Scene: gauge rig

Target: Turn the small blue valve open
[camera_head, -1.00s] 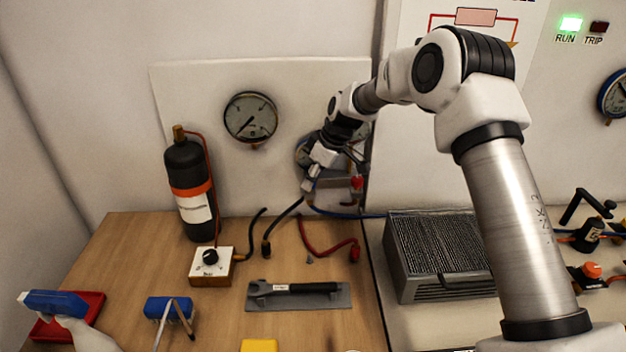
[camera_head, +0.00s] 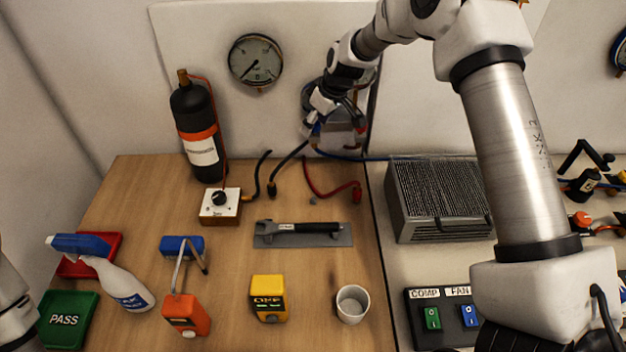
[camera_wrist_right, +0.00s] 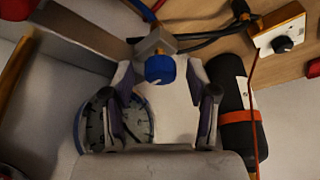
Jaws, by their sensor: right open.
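The small blue valve (camera_wrist_right: 160,68) is a round blue knob on a grey metal block, seen in the right wrist view just beyond my fingers. My right gripper (camera_wrist_right: 163,95) is open, one finger on either side of the line to the knob. I cannot tell whether they touch it. In the head view my right gripper (camera_head: 315,122) is in front of the grey block (camera_head: 342,138) at the back wall and partly hides it. My left gripper is out of view; only a piece of my left arm shows at the left edge.
A dial gauge (camera_head: 256,60) hangs on the panel. A black cylinder (camera_head: 198,130) stands left of it. Hoses, a red one (camera_head: 325,190) among them, lie below the block.

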